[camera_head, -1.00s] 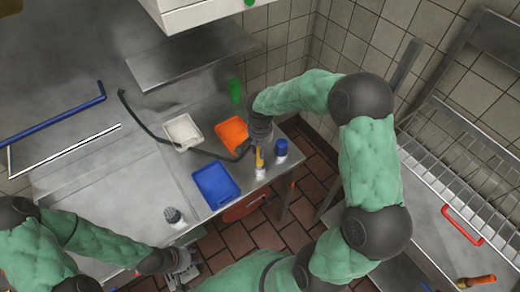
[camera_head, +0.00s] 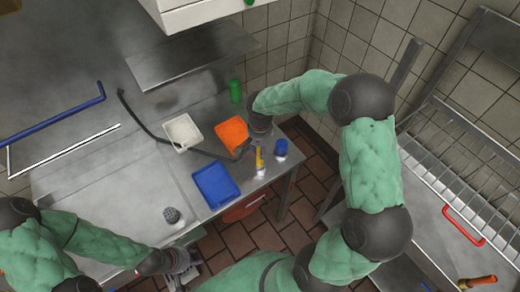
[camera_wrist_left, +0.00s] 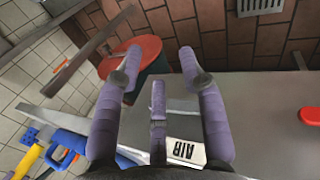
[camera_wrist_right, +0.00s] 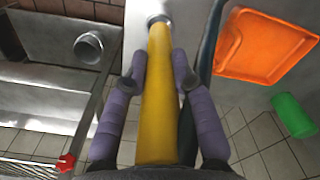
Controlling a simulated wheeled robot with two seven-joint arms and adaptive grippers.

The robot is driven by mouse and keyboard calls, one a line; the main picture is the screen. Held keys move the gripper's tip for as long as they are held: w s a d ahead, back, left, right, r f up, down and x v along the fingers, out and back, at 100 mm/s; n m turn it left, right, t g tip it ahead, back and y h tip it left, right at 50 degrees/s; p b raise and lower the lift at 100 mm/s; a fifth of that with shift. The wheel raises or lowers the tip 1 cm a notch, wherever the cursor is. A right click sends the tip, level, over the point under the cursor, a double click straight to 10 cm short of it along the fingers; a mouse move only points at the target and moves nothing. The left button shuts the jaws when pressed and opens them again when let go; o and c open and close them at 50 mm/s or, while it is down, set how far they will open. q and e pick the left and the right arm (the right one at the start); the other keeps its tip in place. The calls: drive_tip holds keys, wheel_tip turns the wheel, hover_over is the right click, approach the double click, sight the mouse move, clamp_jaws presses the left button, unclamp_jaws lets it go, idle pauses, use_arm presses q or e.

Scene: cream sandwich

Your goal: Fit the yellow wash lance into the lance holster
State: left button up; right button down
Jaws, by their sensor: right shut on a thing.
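The yellow wash lance (camera_head: 259,157) is at the right end of the steel table in the head view. My right gripper (camera_wrist_right: 155,82) is shut around its yellow shaft, which runs lengthwise between the purple fingers in the right wrist view. The far end of the lance meets a pale metallic ring (camera_wrist_right: 158,19); I cannot tell whether this ring is the holster or part of the lance.
A blue-capped bottle (camera_head: 281,149) stands close right of the lance. A dark hose (camera_head: 150,128) crosses the table. A red round stool (camera_head: 244,207) is below the edge.

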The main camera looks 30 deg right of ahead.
drive_tip(key=shift+f+b, duration=2)
drive_tip(key=shift+f, duration=0.55)
drive_tip(key=c, duration=0.9)
unclamp_jaws()
drive_tip(key=shift+c, duration=0.2)
drive_tip(key=shift+r, duration=0.1)
wheel_tip(320, 180, up, 12)
drive_tip(key=shift+f, duration=0.1)
